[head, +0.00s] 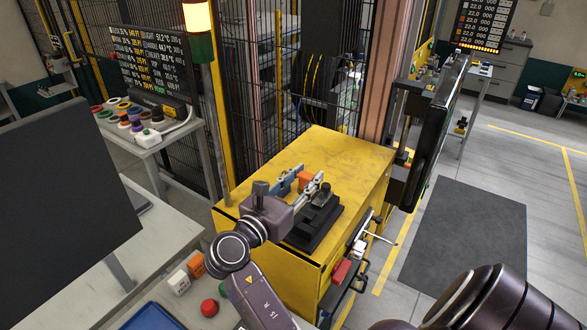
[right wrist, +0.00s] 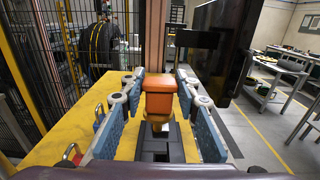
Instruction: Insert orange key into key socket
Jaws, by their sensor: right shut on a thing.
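My right gripper (head: 306,175) is over the yellow cabinet in the head view. Its blue-padded fingers stand on both sides of the orange key (head: 304,178) and are shut on it. In the right wrist view the orange key (right wrist: 160,100) is upright between the fingers, with a metallic part under its orange head. The black fixture with the key socket (head: 305,236) sits on the cabinet top, partly hidden by the gripper. In the wrist view its dark base (right wrist: 178,150) shows below the key. I cannot tell whether the key's lower end is in the socket. My left gripper is not in view.
The yellow cabinet (head: 345,152) has clear room on its top behind the fixture. A dark monitor (head: 440,130) stands at its right edge. A mesh fence (head: 235,95) is behind.

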